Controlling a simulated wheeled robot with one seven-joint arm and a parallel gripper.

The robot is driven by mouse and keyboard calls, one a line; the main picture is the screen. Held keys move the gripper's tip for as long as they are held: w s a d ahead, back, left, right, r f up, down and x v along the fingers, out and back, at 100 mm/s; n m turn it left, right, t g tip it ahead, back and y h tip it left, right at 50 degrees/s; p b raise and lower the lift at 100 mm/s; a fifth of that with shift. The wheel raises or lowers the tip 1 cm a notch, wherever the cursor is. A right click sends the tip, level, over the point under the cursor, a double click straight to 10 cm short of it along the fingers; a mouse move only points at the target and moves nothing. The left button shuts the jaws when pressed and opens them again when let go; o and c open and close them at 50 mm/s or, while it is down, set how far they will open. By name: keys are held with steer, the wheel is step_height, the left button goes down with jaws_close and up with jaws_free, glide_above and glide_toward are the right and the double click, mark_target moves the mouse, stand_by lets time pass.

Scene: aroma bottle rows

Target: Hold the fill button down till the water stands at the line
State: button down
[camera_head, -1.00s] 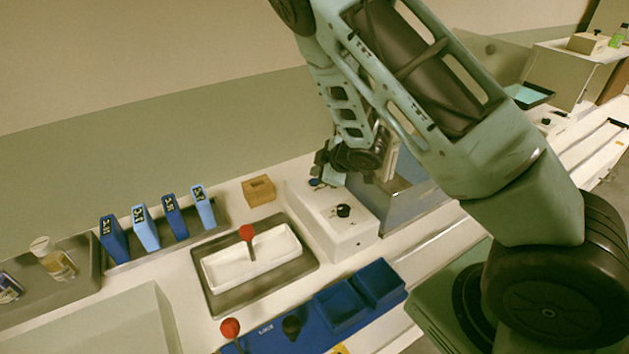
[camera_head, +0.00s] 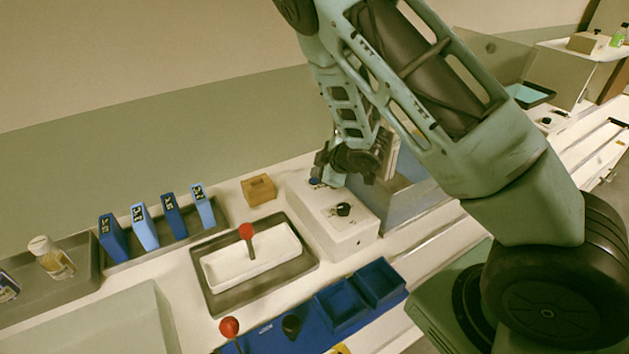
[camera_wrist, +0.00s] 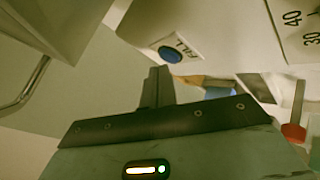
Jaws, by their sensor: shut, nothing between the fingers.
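The blue fill button (camera_wrist: 170,54), beside the word FILL, is on a white box (camera_head: 335,238). The button also shows at the box's far end in the head view (camera_head: 315,182). My gripper (camera_wrist: 157,72) is shut and empty, its tips close to the button in the wrist view; contact cannot be told. In the head view my gripper (camera_head: 326,174) is just right of the button. A grey-walled tank (camera_head: 405,207) stands right of the box, partly behind my arm. The water and the line cannot be made out.
A black knob (camera_head: 343,209) sits on the box top nearer the front. Left of the box are a tray with a white trough (camera_head: 225,268) and a red-topped stick (camera_head: 247,232), a small wooden block (camera_head: 258,190) and several blue packets (camera_head: 145,228). A blue holder (camera_head: 335,310) lies in front.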

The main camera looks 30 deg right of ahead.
steer(key=shift+s+a+f+b, duration=0.1)
steer(key=shift+s+f+b, duration=0.15)
steer(key=shift+f+b, duration=0.2)
steer(key=shift+s+a+f+b, duration=0.1)
steer(key=shift+s+f+b, duration=0.1)
steer(key=shift+f+b, duration=0.25)
stand_by(3.4)
steer(key=shift+d+r+p, duration=0.1)
steer(key=shift+r+p, duration=0.15)
steer(key=shift+p, duration=0.15)
steer(key=shift+w+d+r+p, duration=0.1)
steer(key=shift+w+r+p, duration=0.05)
steer(key=shift+r+p, duration=0.4)
steer(key=shift+w+r+p, duration=0.15)
steer(key=shift+r+p, duration=1.45)
steer(key=shift+r, duration=0.55)
steer(key=shift+r, duration=0.1)
